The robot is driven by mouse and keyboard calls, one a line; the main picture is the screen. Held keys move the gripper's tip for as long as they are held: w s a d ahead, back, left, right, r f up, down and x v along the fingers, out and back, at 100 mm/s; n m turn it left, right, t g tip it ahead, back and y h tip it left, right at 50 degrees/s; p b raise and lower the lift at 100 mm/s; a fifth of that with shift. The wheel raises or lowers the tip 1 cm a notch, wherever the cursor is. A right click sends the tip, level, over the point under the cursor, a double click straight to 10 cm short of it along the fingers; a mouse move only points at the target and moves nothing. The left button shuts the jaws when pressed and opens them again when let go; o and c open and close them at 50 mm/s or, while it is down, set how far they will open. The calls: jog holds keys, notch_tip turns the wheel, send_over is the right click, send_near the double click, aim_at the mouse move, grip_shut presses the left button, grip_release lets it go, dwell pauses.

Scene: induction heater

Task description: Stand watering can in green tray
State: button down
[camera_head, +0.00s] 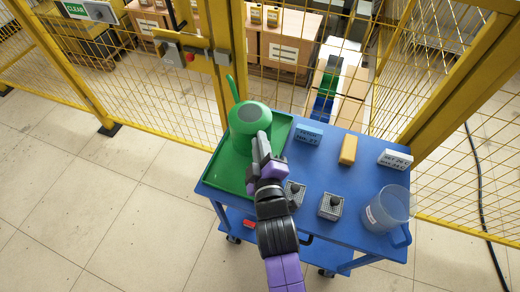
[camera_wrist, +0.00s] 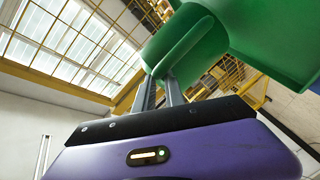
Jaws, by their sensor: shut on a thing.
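The green watering can (camera_head: 246,117) is over the back part of the green tray (camera_head: 228,171) in the head view, its spout pointing up and back. My gripper (camera_head: 262,150) reaches in from the front and is shut on the can. In the wrist view the fingers (camera_wrist: 162,92) close on a green part of the watering can (camera_wrist: 190,48), which fills the upper right. I cannot tell whether the can's base touches the tray floor or hangs just above it. The tray lies on the left side of the blue cart.
The blue cart top (camera_head: 324,179) also holds a blue box (camera_head: 308,135), a yellow block (camera_head: 348,150), a white labelled box (camera_head: 395,160), two grey gridded blocks (camera_head: 331,206) and a clear jug (camera_head: 386,209). Yellow mesh fencing (camera_head: 170,110) stands behind the cart.

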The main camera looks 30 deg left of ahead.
jog(key=shift+f, duration=1.8)
jog(key=c, duration=1.4)
grip_release()
jog(key=shift+f, duration=0.15)
jog(key=b+v, duration=0.1)
jog(key=v, duration=1.1)
jog(key=shift+d, duration=0.15)
